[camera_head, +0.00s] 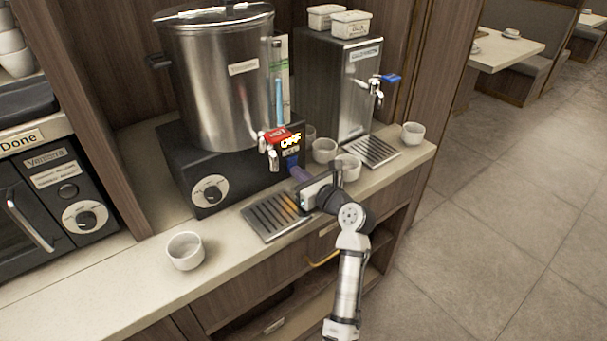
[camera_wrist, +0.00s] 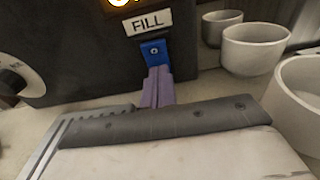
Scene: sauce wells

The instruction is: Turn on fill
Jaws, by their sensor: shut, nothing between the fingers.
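A label reading FILL (camera_wrist: 148,22) is on the black base (camera_head: 238,176) of the steel urn (camera_head: 212,85). Just below the label is a blue switch (camera_wrist: 153,52), also visible in the head view (camera_head: 292,161). My gripper (camera_wrist: 157,82) is shut and empty, with its purple fingers pointing at the switch. The fingertips are at the lower edge of the blue part in the wrist view; I cannot tell whether they touch it. In the head view my gripper (camera_head: 299,174) is in front of the base, right of the dial (camera_head: 210,194).
A red-handled tap (camera_head: 275,137) hangs from the urn above a drip tray (camera_head: 275,216). White cups stand right of my gripper, the nearest close by (camera_wrist: 300,95). Another cup (camera_head: 185,250) is at the counter's left. A second dispenser (camera_head: 340,85) has a blue-handled tap.

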